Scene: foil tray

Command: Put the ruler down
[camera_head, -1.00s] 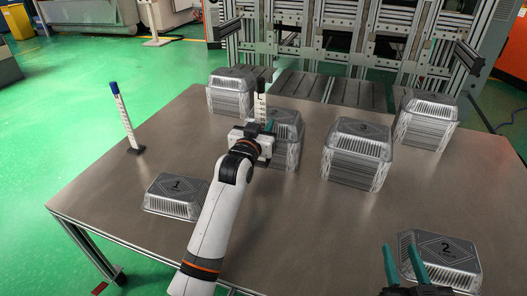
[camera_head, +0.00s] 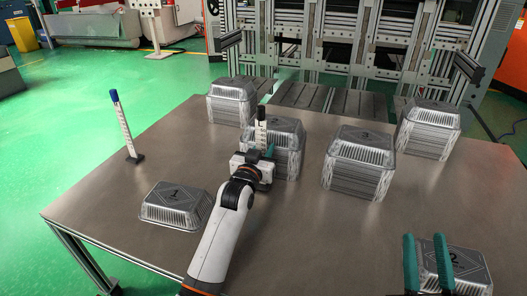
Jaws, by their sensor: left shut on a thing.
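A white ruler with a black top (camera_head: 261,130) is upright in my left gripper (camera_head: 266,157), which is shut on it. The ruler's lower part is hidden by the gripper, so I cannot tell whether it touches the table. The gripper is in front of the middle stack of foil trays (camera_head: 287,150). A second white ruler with a blue top (camera_head: 122,122) stands on a small dark base at the table's left side. My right gripper (camera_head: 425,262) is at the lower right, its teal fingers apart and empty, in front of the foil tray marked 2 (camera_head: 468,262).
The foil tray marked 1 (camera_head: 174,205) lies at the front left of the table (camera_head: 320,235). More tray stacks stand at the back left (camera_head: 232,105), right of centre (camera_head: 358,165) and back right (camera_head: 428,130). The front middle is clear.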

